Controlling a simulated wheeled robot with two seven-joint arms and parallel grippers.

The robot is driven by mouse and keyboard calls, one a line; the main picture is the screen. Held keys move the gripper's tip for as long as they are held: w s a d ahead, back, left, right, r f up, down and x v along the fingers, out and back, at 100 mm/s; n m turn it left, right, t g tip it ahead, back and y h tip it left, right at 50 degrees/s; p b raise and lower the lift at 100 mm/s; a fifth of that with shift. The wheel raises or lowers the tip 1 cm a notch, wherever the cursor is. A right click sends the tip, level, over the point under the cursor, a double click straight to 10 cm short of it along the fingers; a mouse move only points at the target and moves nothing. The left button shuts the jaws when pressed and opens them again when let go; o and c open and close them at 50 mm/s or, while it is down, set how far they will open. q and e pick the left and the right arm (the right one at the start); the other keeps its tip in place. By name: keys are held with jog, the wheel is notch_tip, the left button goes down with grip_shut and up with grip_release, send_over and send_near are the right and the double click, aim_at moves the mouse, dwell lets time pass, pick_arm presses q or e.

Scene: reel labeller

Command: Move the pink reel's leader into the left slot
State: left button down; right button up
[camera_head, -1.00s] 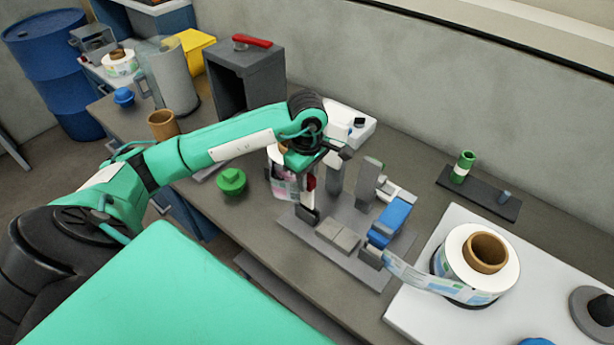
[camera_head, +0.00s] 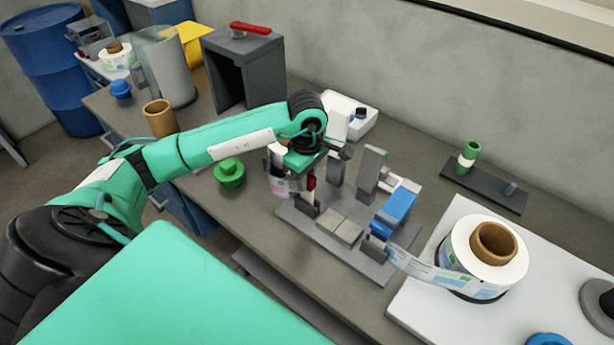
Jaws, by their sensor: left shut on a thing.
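The pink reel (camera_head: 284,184) stands at the left end of the grey splicing fixture (camera_head: 372,268), mostly hidden behind my left wrist. Its label strip shows pink and white print. My left gripper (camera_head: 309,190) points down at the fixture's left end, beside the pink reel. It is shut on what looks like the reel's leader, but the wrist hides most of the leader and the left slot. I cannot tell whether the leader is in the slot. My right gripper is not in view.
A white-and-blue label reel (camera_head: 459,236) stands on a white board (camera_head: 418,315), its strip running to the fixture's right end. A blue block (camera_head: 394,210) and upright grey plates (camera_head: 370,170) stand on the fixture.

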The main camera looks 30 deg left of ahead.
pick_arm(q)
jog(key=shift+f+b, duration=0.3)
jog(key=shift+f, duration=0.15)
jog(key=c, duration=1.1)
grip_release()
jog(key=shift+r, duration=0.1)
jog(key=shift+r, duration=0.3)
jog(key=shift+r+b, duration=1.15)
jog(key=shift+r, duration=5.4)
jog(key=shift+s+f, duration=0.1)
